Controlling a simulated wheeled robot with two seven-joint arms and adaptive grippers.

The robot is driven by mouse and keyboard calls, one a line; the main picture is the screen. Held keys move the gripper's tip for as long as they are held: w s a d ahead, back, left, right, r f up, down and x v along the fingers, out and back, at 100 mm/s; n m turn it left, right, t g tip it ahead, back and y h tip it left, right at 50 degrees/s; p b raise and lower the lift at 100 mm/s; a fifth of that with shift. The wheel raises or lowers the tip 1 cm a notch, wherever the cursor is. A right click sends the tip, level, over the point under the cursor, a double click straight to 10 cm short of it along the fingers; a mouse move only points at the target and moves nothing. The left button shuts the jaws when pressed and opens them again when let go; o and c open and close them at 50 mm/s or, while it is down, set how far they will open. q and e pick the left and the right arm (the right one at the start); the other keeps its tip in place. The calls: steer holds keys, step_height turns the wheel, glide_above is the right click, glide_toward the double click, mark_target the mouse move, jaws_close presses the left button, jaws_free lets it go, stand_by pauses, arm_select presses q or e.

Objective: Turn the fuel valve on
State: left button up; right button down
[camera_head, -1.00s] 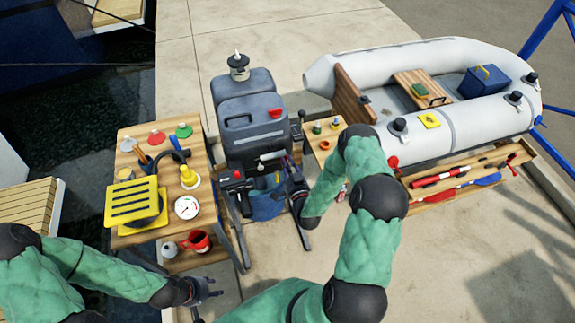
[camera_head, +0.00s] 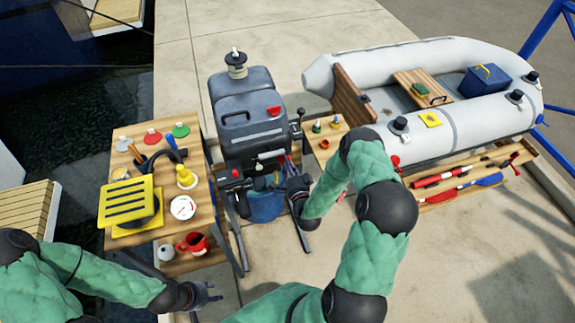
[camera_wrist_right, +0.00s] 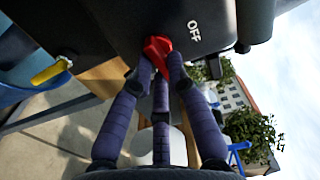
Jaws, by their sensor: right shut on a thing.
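The fuel valve's red handle (camera_wrist_right: 158,50) sits on a dark panel in the right wrist view, beside a white "OFF" label (camera_wrist_right: 194,30). My right gripper (camera_wrist_right: 159,72) is shut on the red handle with its dark padded fingers. In the head view, my right gripper (camera_head: 294,181) is low at the right side of the grey outboard motor (camera_head: 247,132), and I cannot make out the valve there. My left gripper (camera_head: 214,291) is open and empty, low in front of the wooden table.
The wooden table (camera_head: 207,216) at the left holds a yellow slotted box (camera_head: 127,199), a gauge (camera_head: 183,207) and several small items. A red mug (camera_head: 193,243) stands on its lower shelf. A grey dinghy (camera_head: 455,75) lies at the right. Concrete is clear at lower right.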

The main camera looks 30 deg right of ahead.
steer(key=shift+f+m, duration=0.1)
steer(key=shift+m, duration=0.8)
steer(key=c, duration=1.2)
jaws_free()
steer(key=shift+s, duration=0.1)
steer(key=v, duration=1.1)
steer(key=shift+s+a, duration=0.2)
steer(key=shift+s, duration=0.2)
